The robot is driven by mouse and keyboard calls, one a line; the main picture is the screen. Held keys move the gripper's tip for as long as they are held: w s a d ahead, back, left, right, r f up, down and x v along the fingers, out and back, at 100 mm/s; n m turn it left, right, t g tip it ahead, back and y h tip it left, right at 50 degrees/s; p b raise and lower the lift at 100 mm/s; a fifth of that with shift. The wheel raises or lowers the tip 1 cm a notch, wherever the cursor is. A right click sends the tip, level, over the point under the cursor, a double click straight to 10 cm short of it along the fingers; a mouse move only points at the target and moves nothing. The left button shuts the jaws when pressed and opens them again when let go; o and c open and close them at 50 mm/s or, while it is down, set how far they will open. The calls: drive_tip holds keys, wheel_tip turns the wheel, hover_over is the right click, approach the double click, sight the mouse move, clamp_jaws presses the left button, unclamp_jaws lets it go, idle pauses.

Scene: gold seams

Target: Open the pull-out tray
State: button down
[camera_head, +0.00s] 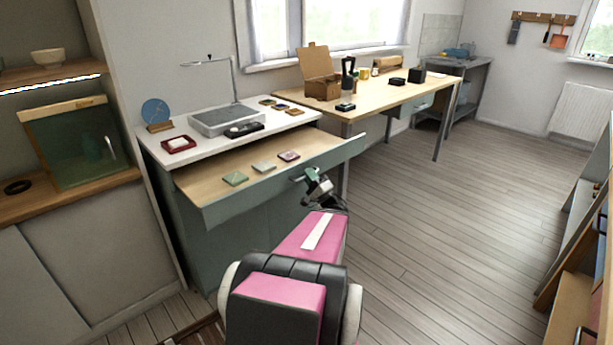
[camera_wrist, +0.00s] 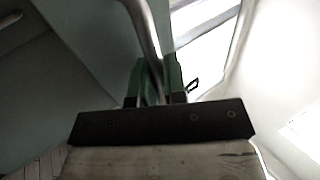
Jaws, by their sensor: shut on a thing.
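The pull-out tray (camera_head: 255,196) has a pale wooden bed and a grey-green front. In the head view it stands well out from under the white top of the grey-green cabinet. Three small tiles (camera_head: 264,166) lie on its bed. My gripper (camera_head: 308,176) is at the right part of the tray's front. In the wrist view, my gripper's green fingers (camera_wrist: 157,82) are closed around a curved metal bar handle (camera_wrist: 150,38). In the head view the handle is mostly hidden by my gripper.
The white top (camera_head: 155,146) holds a grey basin (camera_head: 226,119), a red dish (camera_head: 178,144) and a blue disc on a stand (camera_head: 156,112). A wooden table (camera_head: 375,100) stands behind to the right. Open shelves (camera_head: 75,198) stand at left. The plank floor (camera_head: 440,230) right of my arm is clear.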

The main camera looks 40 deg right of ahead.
drive_tip(key=shift+s, duration=0.3)
drive_tip(key=c, duration=1.5)
unclamp_jaws()
drive_tip(key=shift+f, duration=0.1)
drive_tip(key=v, duration=1)
drive_tip(key=shift+s+f, duration=0.15)
drive_tip(key=shift+s, duration=0.2)
